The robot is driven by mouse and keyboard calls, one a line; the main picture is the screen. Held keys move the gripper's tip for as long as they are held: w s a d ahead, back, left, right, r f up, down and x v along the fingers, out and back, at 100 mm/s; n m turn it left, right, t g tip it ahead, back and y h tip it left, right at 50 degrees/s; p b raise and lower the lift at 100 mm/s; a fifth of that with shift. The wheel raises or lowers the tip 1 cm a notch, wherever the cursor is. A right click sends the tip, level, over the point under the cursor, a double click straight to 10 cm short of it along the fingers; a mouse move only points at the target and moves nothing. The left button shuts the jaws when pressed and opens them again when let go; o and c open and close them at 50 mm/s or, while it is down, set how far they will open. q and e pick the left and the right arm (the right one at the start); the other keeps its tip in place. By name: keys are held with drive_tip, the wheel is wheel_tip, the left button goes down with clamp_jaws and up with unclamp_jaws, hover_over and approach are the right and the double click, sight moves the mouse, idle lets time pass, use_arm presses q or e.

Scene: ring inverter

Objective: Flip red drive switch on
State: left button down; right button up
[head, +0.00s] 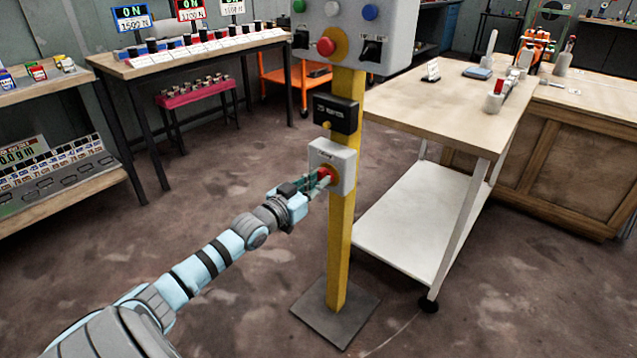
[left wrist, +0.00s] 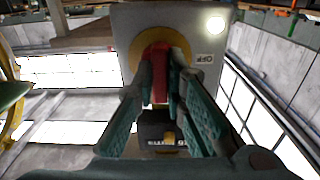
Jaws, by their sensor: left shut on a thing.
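The red drive switch (head: 325,174) sits on a yellow ring on a light grey box (head: 345,165), low on a yellow post. My left gripper (head: 320,182) reaches it from the left and is shut on it. In the left wrist view both fingers (left wrist: 162,95) close around the red handle (left wrist: 158,75), with the yellow ring (left wrist: 178,45) behind. A lit white lamp (left wrist: 216,24) and a small label reading "OFF" (left wrist: 205,59) show on the box. The fingers hide part of the handle. My right gripper is out of view.
A black box (head: 336,112) sits above on the yellow post (head: 343,235), and a larger grey panel (head: 350,30) with buttons tops it. A white-shelved cart (head: 425,220) stands close on the right. The floor left of the post is open.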

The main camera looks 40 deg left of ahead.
use_arm(q)
drive_tip(key=c, duration=1.6)
unclamp_jaws()
drive_tip(key=shift+c, duration=0.2)
wheel_tip(320, 180, up, 10)
